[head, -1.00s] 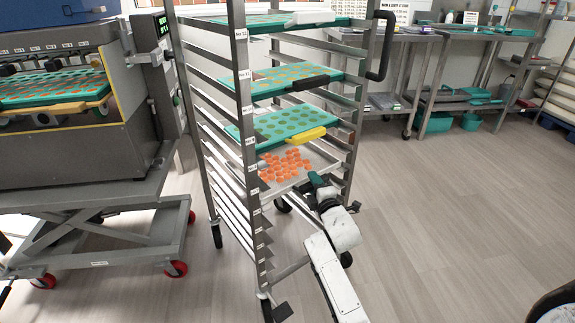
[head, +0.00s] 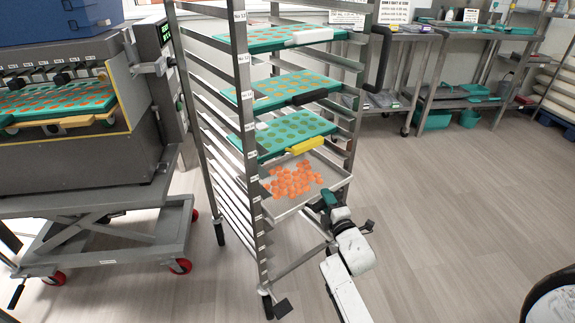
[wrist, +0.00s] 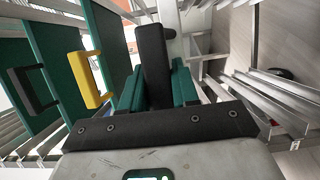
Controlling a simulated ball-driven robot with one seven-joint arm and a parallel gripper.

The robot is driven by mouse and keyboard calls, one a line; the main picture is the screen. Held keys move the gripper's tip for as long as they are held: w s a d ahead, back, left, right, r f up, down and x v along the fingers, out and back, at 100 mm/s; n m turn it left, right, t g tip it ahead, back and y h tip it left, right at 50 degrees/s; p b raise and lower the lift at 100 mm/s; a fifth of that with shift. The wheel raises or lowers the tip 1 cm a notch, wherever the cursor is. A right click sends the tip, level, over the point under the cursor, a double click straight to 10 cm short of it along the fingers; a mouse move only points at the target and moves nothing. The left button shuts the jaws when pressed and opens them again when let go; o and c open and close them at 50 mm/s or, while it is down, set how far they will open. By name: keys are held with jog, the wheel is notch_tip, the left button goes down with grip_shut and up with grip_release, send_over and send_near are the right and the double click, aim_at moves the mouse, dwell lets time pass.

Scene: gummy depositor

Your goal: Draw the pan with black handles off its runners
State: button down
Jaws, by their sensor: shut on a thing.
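The metal pan (head: 290,211) holding several orange gummies (head: 292,180) sits on the rack below the yellow-handled tray. It sticks out past the rack's front posts, and its rear part is still inside. My gripper (head: 328,198) is at its front edge, to the right. In the wrist view, my green fingers (wrist: 155,92) are shut on a black handle (wrist: 152,55), which stands between them. The handle is hidden by my gripper in the head view. I cannot see a second handle on this pan.
The rack (head: 243,110) also bears a green tray with a yellow handle (head: 307,145), one with a black handle (head: 309,97), and one with a white handle (head: 312,37). A depositor machine (head: 75,150) stands left. Open floor (head: 440,210) lies right of the rack.

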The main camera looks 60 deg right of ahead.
jog(key=s+a+p, duration=0.4)
jog(key=s+p, duration=0.1)
jog(key=s, duration=0.7)
jog(key=shift+a+r, duration=0.25)
jog(key=shift+a, duration=0.15)
dwell(0.3)
jog(key=shift+r, duration=0.3)
jog(key=s+a, duration=0.3)
jog(key=s, duration=0.4)
jog(key=s+a, duration=0.3)
jog(key=s, duration=0.5)
dwell(1.1)
jog(key=shift+s, duration=0.1)
